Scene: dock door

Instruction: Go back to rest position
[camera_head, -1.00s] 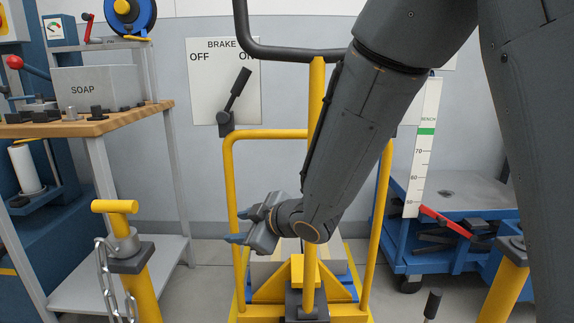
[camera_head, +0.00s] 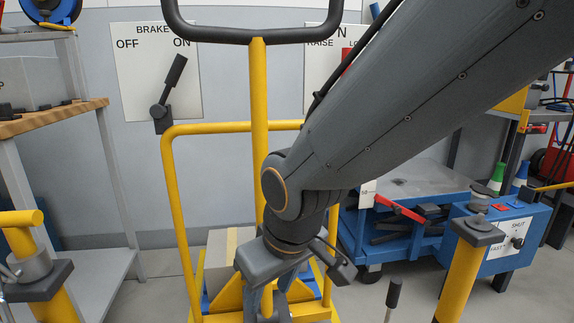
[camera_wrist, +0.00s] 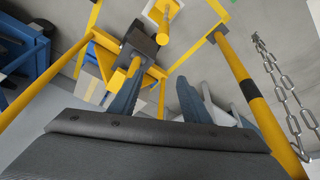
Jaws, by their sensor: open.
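My gripper (camera_head: 268,300) hangs at the lower middle of the head view, pointing down in front of the yellow trolley (camera_head: 172,200). In the wrist view its two blue-grey fingers (camera_wrist: 160,92) stand apart with nothing held between them. A yellow bar of the trolley (camera_wrist: 132,68) shows behind the left finger. I cannot tell how near the finger is to it. My arm comes in from the upper right and bends at the wrist, hiding part of the trolley and its load.
A brake lever (camera_head: 170,92) points up toward ON on its wall sign (camera_head: 130,75). Yellow posts stand at front left (camera_head: 40,270) and front right (camera_head: 462,270). A bench (camera_head: 60,118) is at left, a blue cart (camera_head: 400,240) at right. A chain (camera_wrist: 280,85) hangs in the wrist view.

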